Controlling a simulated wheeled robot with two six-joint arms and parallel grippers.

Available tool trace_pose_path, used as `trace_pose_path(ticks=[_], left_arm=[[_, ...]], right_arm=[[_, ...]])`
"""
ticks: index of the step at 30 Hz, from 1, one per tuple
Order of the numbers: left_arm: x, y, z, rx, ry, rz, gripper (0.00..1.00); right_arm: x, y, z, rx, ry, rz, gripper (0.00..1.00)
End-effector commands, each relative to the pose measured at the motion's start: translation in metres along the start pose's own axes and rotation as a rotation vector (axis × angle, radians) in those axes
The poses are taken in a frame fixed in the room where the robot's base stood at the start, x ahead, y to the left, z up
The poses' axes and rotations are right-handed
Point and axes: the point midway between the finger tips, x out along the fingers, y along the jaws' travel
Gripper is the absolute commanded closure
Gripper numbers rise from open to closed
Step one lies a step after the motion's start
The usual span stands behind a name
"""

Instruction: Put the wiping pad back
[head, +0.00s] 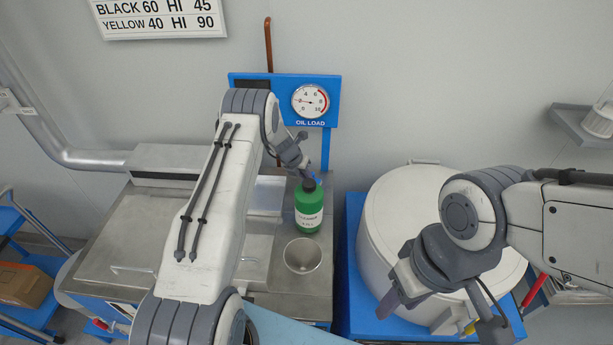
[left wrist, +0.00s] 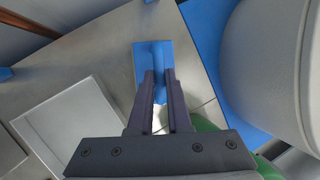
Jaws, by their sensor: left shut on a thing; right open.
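The wiping pad (left wrist: 152,52) is a blue rectangular piece with a raised grip, seen in the left wrist view. My left gripper (left wrist: 160,82) is shut on its grip. In the head view my left gripper (head: 306,176) is just above or behind the green bottle (head: 309,222), and only a little blue of the pad shows there. The pad is over the metal worktop (head: 262,285); I cannot tell whether it touches it. My right gripper (head: 438,316) is open and empty, in front of the white drum (head: 393,205).
A metal cup (head: 302,256) stands in front of the bottle. A blue panel with an oil load gauge (head: 310,101) is behind. The drum stands on a blue base (head: 352,225) right of the worktop. A raised flat metal plate (left wrist: 75,122) lies left of the pad.

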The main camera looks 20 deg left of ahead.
Motion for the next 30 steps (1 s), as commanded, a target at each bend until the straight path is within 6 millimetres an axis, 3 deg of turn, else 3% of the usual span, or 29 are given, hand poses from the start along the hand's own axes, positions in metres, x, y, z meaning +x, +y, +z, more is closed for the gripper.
trace_pose_path(ticks=[12,13,15,25,30], left_arm=[[0.009,0.002,-0.004,0.001,-0.001,0.001,1.00],[0.009,0.002,-0.004,0.001,-0.001,0.001,0.80],[0.008,0.002,-0.003,0.001,-0.001,0.001,0.54],[0.007,0.002,-0.003,0.001,-0.001,0.001,0.54],[-0.005,0.002,-0.002,0.001,-0.003,0.001,0.54]], right_arm=[[0.000,0.000,0.000,0.000,0.000,0.000,0.54],[0.000,0.000,0.000,0.000,0.000,0.000,0.54],[-0.001,0.000,0.000,0.000,0.000,0.000,0.54],[-0.002,0.000,0.000,0.000,0.000,0.000,0.54],[0.003,0.000,0.000,0.000,0.000,0.000,0.54]])
